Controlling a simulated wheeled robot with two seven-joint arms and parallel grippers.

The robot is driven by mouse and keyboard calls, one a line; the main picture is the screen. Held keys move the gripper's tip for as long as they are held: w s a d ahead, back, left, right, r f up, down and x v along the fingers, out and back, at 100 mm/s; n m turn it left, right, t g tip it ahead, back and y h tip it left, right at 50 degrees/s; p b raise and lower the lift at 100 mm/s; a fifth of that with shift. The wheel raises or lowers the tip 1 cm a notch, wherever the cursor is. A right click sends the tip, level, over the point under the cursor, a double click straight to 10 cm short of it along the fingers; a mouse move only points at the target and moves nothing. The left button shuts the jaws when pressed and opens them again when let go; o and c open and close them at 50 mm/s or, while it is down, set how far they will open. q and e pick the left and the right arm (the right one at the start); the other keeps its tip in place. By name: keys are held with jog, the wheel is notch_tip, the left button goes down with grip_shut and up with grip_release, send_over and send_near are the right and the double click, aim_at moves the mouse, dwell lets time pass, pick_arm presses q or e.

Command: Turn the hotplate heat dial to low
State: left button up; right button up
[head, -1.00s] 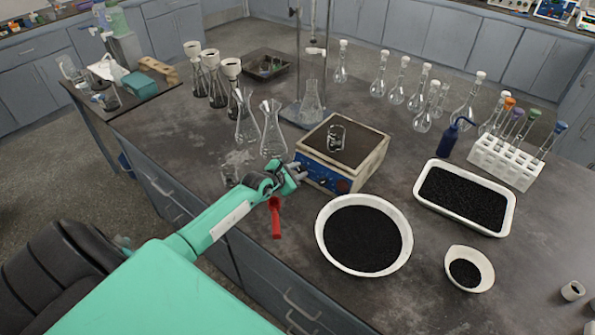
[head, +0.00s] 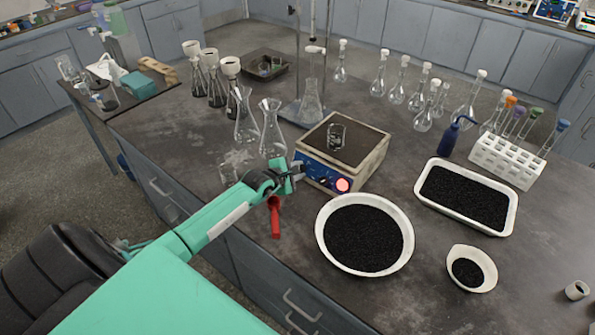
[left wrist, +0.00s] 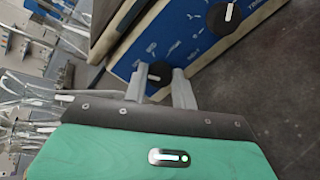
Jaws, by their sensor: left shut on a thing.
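The hotplate (head: 373,161) stands on the bench with a glass beaker (head: 337,137) on its dark top. My left gripper (head: 299,171) is at the left end of this panel. In the left wrist view, its two fingers (left wrist: 159,86) are shut on a black dial (left wrist: 159,73) with a white mark, one finger on each side. A second black dial (left wrist: 224,18) with a white pointer sits apart on the same blue panel. The fingers partly hide the held dial. My right gripper is not in view.
A bowl of black grains (head: 322,245) stands right of my left gripper. A red object (head: 275,217) lies by the bench edge below it. Flasks (head: 272,135) stand close behind the gripper. A tray of black grains (head: 507,215) and a tube rack (head: 505,160) are farther right.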

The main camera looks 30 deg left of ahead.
pick_arm(q)
jog(key=o, duration=1)
jog(key=shift+s, duration=0.1)
jog(key=b+v, duration=0.2)
jog(key=v, duration=1.1)
jog(key=shift+s+r, duration=0.2)
jog(key=shift+s, duration=0.1)
